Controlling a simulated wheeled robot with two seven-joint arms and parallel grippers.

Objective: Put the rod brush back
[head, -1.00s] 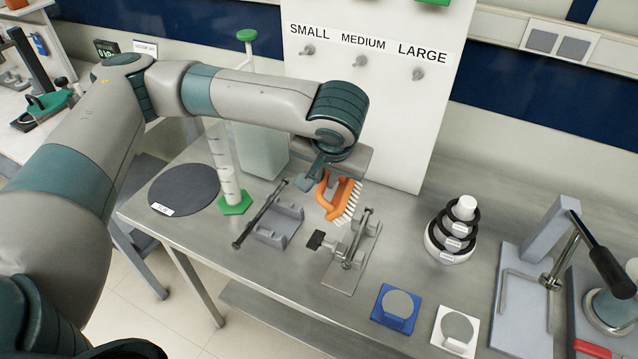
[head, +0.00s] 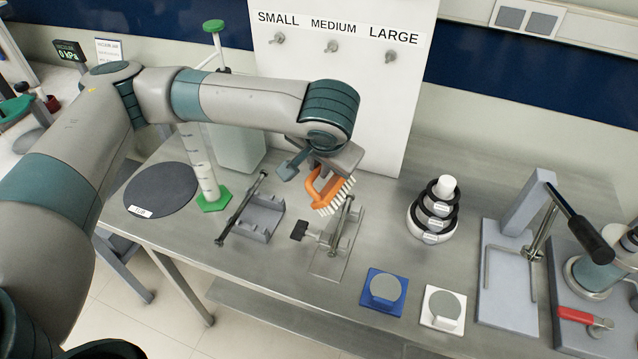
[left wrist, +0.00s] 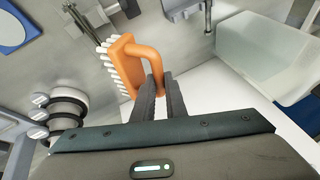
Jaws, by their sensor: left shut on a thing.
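An orange brush (head: 327,190) with white bristles hangs from my left gripper (head: 316,174), which is shut on its looped handle. It is tilted, with the bristles toward the lower right, above or just behind the small metal clamp stand (head: 330,262) on the bench. I cannot tell whether it touches the stand. In the left wrist view, the two dark fingers (left wrist: 160,88) close on the handle of the orange brush (left wrist: 122,66), and the bristle row faces left. My right gripper is not in view.
A dark rod (head: 240,207) lies along a grey cradle (head: 262,218) to the left. A graduated cylinder (head: 200,165) stands behind it. A white panel with pegs (head: 332,46) rises behind. Stacked rings (head: 436,212) and blue (head: 383,291) and white (head: 442,307) pads are to the right.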

